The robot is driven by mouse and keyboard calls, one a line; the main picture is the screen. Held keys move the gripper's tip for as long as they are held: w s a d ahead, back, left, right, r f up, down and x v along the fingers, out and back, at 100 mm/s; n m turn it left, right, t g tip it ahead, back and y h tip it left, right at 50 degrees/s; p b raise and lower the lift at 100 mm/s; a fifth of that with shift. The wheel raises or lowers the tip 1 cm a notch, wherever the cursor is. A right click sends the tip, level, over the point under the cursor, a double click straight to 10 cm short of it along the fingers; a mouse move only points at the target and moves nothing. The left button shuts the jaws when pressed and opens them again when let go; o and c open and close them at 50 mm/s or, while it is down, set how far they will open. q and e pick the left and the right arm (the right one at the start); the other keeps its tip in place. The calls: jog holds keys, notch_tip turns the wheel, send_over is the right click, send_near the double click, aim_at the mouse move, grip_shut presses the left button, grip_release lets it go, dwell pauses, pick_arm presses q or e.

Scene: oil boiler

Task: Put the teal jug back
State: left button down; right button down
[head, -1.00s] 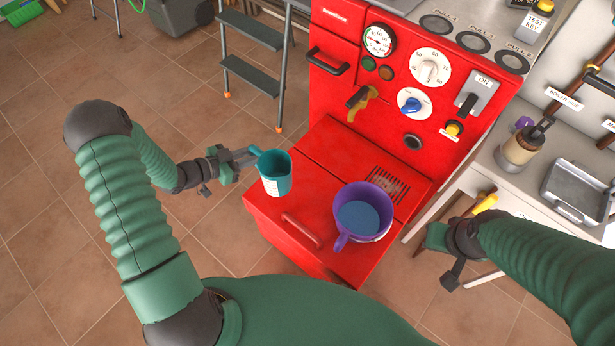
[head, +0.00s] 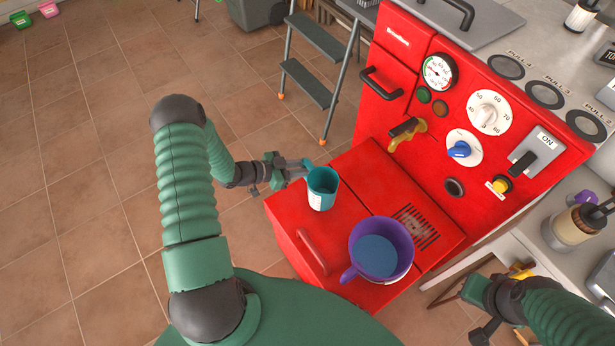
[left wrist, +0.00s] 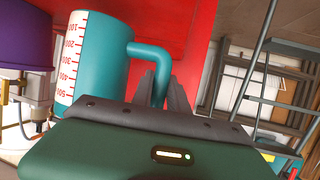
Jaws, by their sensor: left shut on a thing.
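The teal jug (head: 322,187) is upright at the left edge of the red boiler's lower top. I cannot tell whether it rests there or hangs just above. My left gripper (head: 302,168) is shut on the jug's handle, at the jug's left side. In the left wrist view the jug (left wrist: 100,55) shows its white measuring scale, and the fingers (left wrist: 163,88) are at its handle. My right gripper (head: 478,292) is at the lower right, apart from the jug; its fingers are unclear.
A purple pot (head: 380,250) with bluish liquid stands right of the jug on the red boiler (head: 350,165). The boiler's panel with knobs and gauge rises behind. A grey step ladder (head: 312,85) stands at the back left. Open tiled floor (head: 100,180) lies left.

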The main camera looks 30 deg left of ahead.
pick_arm(q)
notch_tip(320, 180, down, 3)
jog(key=shift+r+b, duration=0.15)
jog(key=shift+b, duration=0.25)
jog(key=shift+r, duration=0.1)
jog(key=c, duration=1.3)
grip_release()
